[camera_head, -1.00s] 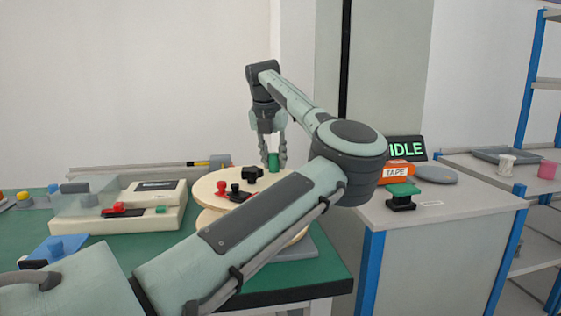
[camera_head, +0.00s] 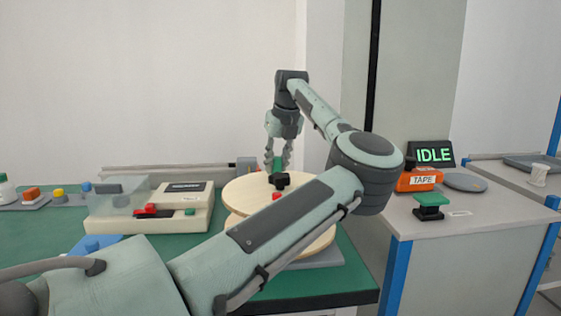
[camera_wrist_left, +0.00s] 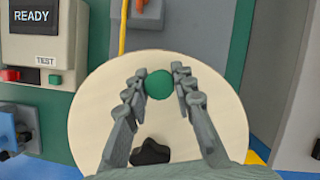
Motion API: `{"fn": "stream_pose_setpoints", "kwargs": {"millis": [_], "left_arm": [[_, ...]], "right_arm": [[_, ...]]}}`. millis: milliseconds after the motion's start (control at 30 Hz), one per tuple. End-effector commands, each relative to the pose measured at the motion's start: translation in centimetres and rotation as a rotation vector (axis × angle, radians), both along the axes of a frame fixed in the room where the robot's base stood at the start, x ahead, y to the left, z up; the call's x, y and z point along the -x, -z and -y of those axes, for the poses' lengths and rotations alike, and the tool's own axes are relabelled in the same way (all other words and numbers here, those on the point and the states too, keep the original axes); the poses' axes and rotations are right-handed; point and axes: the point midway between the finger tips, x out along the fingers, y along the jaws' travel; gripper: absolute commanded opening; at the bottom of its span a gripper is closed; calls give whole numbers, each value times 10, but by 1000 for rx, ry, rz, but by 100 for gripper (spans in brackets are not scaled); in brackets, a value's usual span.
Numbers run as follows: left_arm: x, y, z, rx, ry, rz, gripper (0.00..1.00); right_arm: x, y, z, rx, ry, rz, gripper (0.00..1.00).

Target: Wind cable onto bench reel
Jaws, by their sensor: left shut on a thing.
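The bench reel has a pale round top disc (camera_head: 244,193), partly hidden by my left arm. A green knob (camera_head: 278,162) stands upright near the disc's far side. My left gripper (camera_head: 278,167) points down with its fingers shut on this green knob, also seen in the left wrist view (camera_wrist_left: 159,84). A black knob (camera_head: 280,181) sits nearer the disc's middle. A small red knob (camera_head: 277,196) shows beside my arm. In the left wrist view a thin orange-yellow strand (camera_wrist_left: 121,28) runs to the disc's edge. My right gripper is out of view.
A tester (camera_head: 163,215) with a clear cover and red handle stands left on the green bench (camera_head: 60,232). A grey trough (camera_head: 170,169) lies behind it. A side table at right holds an IDLE display (camera_head: 433,155), orange tape box (camera_head: 419,180) and green-topped button (camera_head: 431,199).

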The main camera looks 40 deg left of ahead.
Motion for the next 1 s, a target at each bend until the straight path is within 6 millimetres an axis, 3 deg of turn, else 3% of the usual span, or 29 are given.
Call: {"fn": "stream_pose_setpoints", "kwargs": {"millis": [567,600,733,1000], "left_arm": [[3,-2,-3,-5,-32,2,0],[3,-2,-3,-5,-32,2,30],[3,-1,-3,-4,-31,1,46],[2,-1,-2,-2,-29,1,46]], "right_arm": [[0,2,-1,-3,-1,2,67],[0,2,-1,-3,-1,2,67],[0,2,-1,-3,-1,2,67],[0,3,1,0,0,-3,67]]}}
